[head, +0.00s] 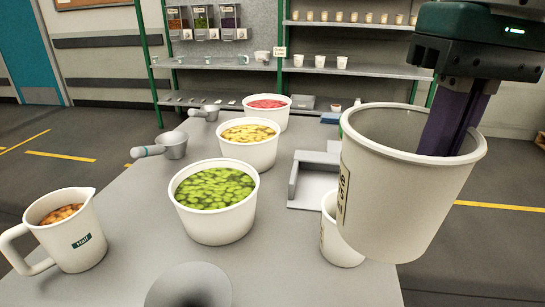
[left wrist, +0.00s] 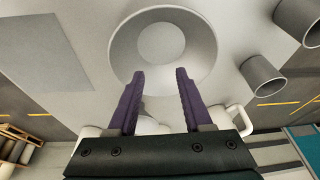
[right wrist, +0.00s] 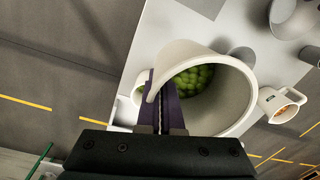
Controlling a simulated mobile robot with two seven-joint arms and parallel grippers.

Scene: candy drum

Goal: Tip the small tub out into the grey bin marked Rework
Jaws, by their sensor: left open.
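My right gripper (head: 446,135) is shut on the near rim of a white labelled tub (head: 405,205), held high at the right of the head view. Its label is not legible. In the right wrist view, green candies show inside the held tub's mouth (right wrist: 235,110). A smaller-looking white tub (head: 338,240) stands on the table, partly hidden behind it. My left gripper (left wrist: 160,100) is open and empty above a wide grey round bowl (left wrist: 122,45). Two grey cylindrical containers (left wrist: 262,76) (left wrist: 303,20) stand beside the bowl. No Rework marking is readable.
Large white tubs hold green (head: 215,225), yellow (head: 249,155) and red candies (head: 266,119). A jug marked Half (head: 80,245) stands at the left, with metal scoops (head: 173,147) behind. A grey walled tray (head: 315,190) lies right of centre. Shelves stand at the back.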

